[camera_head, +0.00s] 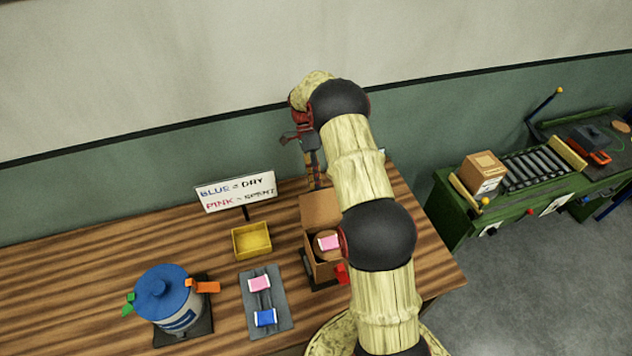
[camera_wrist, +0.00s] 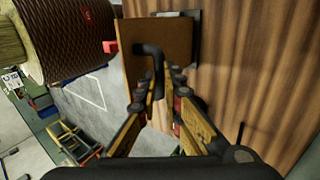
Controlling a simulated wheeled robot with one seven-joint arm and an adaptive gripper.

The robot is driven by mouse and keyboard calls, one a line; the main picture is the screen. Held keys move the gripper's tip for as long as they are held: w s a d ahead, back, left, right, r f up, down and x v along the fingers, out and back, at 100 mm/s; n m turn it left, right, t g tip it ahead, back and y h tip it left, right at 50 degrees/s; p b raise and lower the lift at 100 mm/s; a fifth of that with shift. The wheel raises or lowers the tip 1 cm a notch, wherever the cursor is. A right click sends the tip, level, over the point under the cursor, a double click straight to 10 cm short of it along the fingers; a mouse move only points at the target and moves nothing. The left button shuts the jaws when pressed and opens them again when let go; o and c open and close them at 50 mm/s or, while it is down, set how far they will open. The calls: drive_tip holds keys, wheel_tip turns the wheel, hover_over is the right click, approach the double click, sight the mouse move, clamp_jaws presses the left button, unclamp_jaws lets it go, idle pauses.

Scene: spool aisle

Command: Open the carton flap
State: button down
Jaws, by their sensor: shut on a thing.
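The cardboard carton (camera_head: 322,268) stands on the wooden table, partly behind my arm. Its flap (camera_head: 319,207) is raised at the back, and the box's top is open. A round brown thing with a pink-and-white piece (camera_head: 329,242) shows inside. My gripper (camera_head: 315,183) is above the flap, pointing down. In the wrist view the brown flap (camera_wrist: 180,42) carries a black bent handle (camera_wrist: 154,62). My gripper's fingers (camera_wrist: 158,97) are closed around the lower end of that handle. The exact contact is small and dark.
A yellow tray (camera_head: 252,241), a grey plate (camera_head: 280,306) with pink and blue pieces, and a blue-lidded pot (camera_head: 162,292) stand left of the carton. A sign (camera_head: 236,191) stands behind them. A green roller bench (camera_head: 455,215) with a small box is at the right.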

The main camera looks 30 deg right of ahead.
drive_tip(key=shift+x, duration=1.35)
drive_tip(key=c, duration=2.2)
unclamp_jaws()
drive_tip(key=shift+c, duration=0.2)
drive_tip(key=shift+o, duration=1.2)
drive_tip(key=shift+w+d, duration=0.1)
drive_tip(key=shift+w, duration=0.25)
drive_tip(key=shift+o, duration=0.8)
drive_tip(key=shift+s+r, duration=0.15)
drive_tip(key=shift+r, duration=0.1)
drive_tip(key=shift+r, duration=0.1)
drive_tip(key=v, duration=1.2)
drive_tip(key=shift+w, duration=0.3)
